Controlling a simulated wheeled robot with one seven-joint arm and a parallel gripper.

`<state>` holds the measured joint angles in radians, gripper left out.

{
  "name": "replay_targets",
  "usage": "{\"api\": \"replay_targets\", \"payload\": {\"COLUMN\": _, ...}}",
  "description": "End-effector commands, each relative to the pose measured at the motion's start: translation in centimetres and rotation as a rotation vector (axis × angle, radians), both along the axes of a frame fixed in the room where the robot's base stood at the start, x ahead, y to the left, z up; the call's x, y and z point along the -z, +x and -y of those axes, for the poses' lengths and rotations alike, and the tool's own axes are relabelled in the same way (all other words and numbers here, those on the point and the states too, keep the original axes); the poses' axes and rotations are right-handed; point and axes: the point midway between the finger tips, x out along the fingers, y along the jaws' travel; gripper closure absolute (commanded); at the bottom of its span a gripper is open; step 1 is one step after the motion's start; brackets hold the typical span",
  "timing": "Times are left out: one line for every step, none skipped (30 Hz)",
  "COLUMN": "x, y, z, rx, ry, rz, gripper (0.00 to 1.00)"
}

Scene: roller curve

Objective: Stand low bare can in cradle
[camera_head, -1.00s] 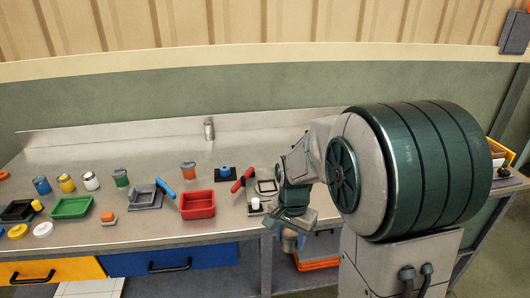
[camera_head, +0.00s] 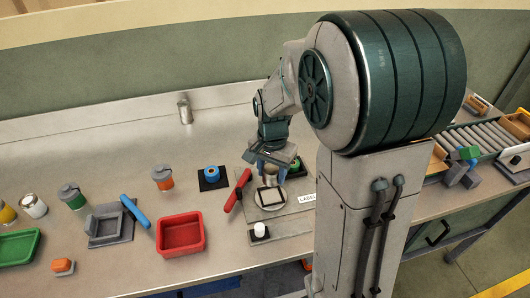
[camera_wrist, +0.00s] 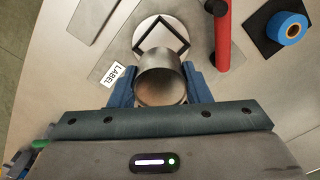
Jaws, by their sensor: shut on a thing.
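The bare metal can (camera_wrist: 160,70) is between the blue fingers of my gripper (camera_wrist: 161,88), which is shut on it. In the head view the can (camera_head: 269,181) hangs below my gripper (camera_head: 271,170), partly covered by the fingers. The cradle, a black square frame on a pale round base (camera_wrist: 150,30), lies just beyond the can in the wrist view. In the head view the frame (camera_head: 271,202) is under and in front of the can. The can overlaps part of the frame; I cannot tell whether they touch.
A white label card (camera_wrist: 116,75) lies beside the cradle. A red-handled tool (camera_head: 238,190) lies to its left, and a blue roll on a black mat (camera_head: 212,184) farther left. A red tray (camera_head: 180,234) and a small white-topped piece (camera_head: 260,230) stand nearby.

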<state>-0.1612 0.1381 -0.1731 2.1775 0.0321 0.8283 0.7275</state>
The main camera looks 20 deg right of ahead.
Motion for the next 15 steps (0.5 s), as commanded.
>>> {"api": "replay_targets", "payload": {"x": 0.0, "y": 0.0, "z": 0.0, "rx": 0.000, "ry": 0.000, "rz": 0.000, "gripper": 0.82}}
{"api": "replay_targets", "payload": {"x": 0.1, "y": 0.0, "z": 0.0, "rx": 0.000, "ry": 0.000, "rz": 0.000, "gripper": 0.82}}
{"api": "replay_targets", "payload": {"x": 0.1, "y": 0.0, "z": 0.0, "rx": 0.000, "ry": 0.000, "rz": 0.000, "gripper": 0.82}}
{"api": "replay_targets", "payload": {"x": 0.2, "y": 0.0, "z": 0.0, "rx": 0.001, "ry": 0.000, "rz": 0.000, "gripper": 0.82}}
{"api": "replay_targets", "payload": {"x": 0.4, "y": 0.0, "z": 0.1, "rx": 0.001, "ry": 0.000, "rz": 0.000, "gripper": 0.82}}
{"api": "replay_targets", "payload": {"x": 0.6, "y": 0.0, "z": 0.1, "rx": 0.002, "ry": 0.000, "rz": 0.000, "gripper": 0.82}}
{"api": "replay_targets", "payload": {"x": 0.7, "y": 0.0, "z": 0.1, "rx": 0.003, "ry": 0.000, "rz": 0.000, "gripper": 0.82}}
{"api": "replay_targets", "payload": {"x": 0.9, "y": 0.0, "z": 0.1, "rx": 0.003, "ry": 0.000, "rz": 0.000, "gripper": 0.82}}
{"api": "replay_targets", "payload": {"x": 1.2, "y": 0.0, "z": 0.2, "rx": 0.004, "ry": 0.000, "rz": 0.000, "gripper": 0.82}}
{"api": "replay_targets", "payload": {"x": 1.5, "y": 0.0, "z": 0.2, "rx": 0.004, "ry": 0.000, "rz": 0.000, "gripper": 0.82}}
{"api": "replay_targets", "payload": {"x": 1.7, "y": 0.0, "z": 0.2, "rx": 0.004, "ry": 0.000, "rz": 0.000, "gripper": 0.82}}
{"api": "replay_targets", "payload": {"x": 2.1, "y": 0.0, "z": 0.2, "rx": 0.004, "ry": 0.000, "rz": 0.000, "gripper": 0.82}}
{"api": "replay_targets", "payload": {"x": 2.4, "y": 0.0, "z": 0.2, "rx": 0.004, "ry": 0.000, "rz": 0.000, "gripper": 0.82}}
{"api": "replay_targets", "payload": {"x": 2.7, "y": 0.0, "z": 0.1, "rx": 0.003, "ry": 0.000, "rz": 0.000, "gripper": 0.82}}
{"api": "replay_targets", "payload": {"x": 3.1, "y": 0.0, "z": 0.1, "rx": 0.003, "ry": 0.000, "rz": 0.000, "gripper": 0.82}}
